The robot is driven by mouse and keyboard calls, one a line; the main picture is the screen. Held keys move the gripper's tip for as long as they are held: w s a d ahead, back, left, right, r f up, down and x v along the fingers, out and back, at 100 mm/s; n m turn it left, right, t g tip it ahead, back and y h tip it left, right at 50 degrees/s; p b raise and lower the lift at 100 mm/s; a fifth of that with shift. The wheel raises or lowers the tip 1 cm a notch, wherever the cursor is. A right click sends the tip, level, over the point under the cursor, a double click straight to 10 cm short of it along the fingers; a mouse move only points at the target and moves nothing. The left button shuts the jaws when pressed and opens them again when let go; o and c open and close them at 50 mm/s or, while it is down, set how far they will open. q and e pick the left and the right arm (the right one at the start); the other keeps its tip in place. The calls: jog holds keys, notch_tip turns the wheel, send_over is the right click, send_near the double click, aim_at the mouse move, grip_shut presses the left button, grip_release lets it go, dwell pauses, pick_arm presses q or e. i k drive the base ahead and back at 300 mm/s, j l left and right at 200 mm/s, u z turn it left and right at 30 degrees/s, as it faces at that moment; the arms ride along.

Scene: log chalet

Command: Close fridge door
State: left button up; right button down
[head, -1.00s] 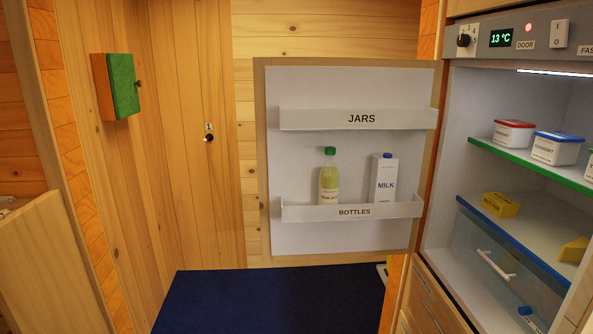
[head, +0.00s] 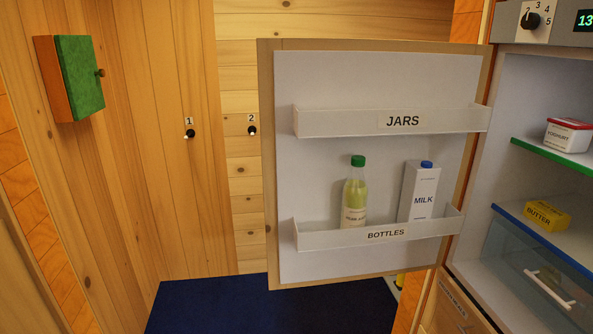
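The fridge door (head: 375,80) stands wide open in the head view, hinged at its right edge beside the fridge interior. Its inner side faces me, with an empty JARS shelf (head: 330,121) above and a BOTTLES shelf (head: 320,238) below. The lower shelf holds a green-capped bottle (head: 355,195) and a blue-capped milk carton (head: 421,192). The open fridge (head: 505,105) shows at the right, partly cut off by the frame. Neither of my grippers is in view.
A blue floor mat (head: 260,305) lies below the door. A small green-fronted wall box (head: 80,78) and two dark knobs marked 1 (head: 190,133) and 2 (head: 252,130) are on the wooden wall left of the door. Yoghurt (head: 568,134) and butter (head: 546,214) sit on the fridge shelves.

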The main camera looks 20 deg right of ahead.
aim_at(324, 103)
jog(key=i+j+z, duration=0.1)
jog(key=i, duration=0.35)
jog(key=i+j+z, duration=0.1)
jog(key=i, duration=0.4)
jog(key=i+j+z, duration=0.1)
jog(key=i, duration=0.35)
jog(key=i+z, duration=0.2)
jog(key=z, duration=0.3)
jog(key=i+j+z, duration=0.2)
jog(key=z, duration=0.25)
jog(key=i+j+z, duration=0.15)
jog(key=z, duration=0.35)
jog(key=i+j+z, duration=0.1)
jog(key=j+z, duration=0.2)
jog(key=z, duration=0.2)
jog(key=i+j+z, duration=0.15)
jog(key=j+z, duration=0.25)
jog(key=i+j+z, duration=0.1)
jog(key=j+z, duration=0.15)
jog(key=z, duration=0.15)
jog(key=j+z, duration=0.85)
jog(key=i+l, duration=0.05)
jog(key=l, duration=0.05)
